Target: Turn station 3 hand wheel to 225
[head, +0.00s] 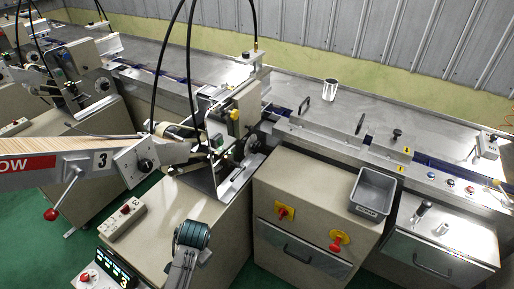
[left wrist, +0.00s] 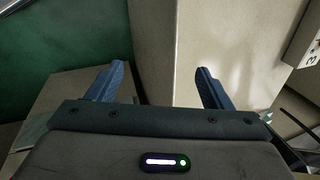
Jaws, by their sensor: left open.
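A crank with a red knob (head: 51,214) hangs below the arm. In the left wrist view my left gripper (left wrist: 158,72) is open, its blue fingers apart with nothing between them. It faces the corner of a beige cabinet (left wrist: 218,45). No hand wheel shows there. My right gripper is not in view.
A control box with a red button (head: 124,219) and a lit display box (head: 111,265) stand at the lower left. A grey bin (head: 373,190) sits on the cabinet at the right. The conveyor (head: 330,133) runs behind. Green floor (head: 35,258) lies at the left.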

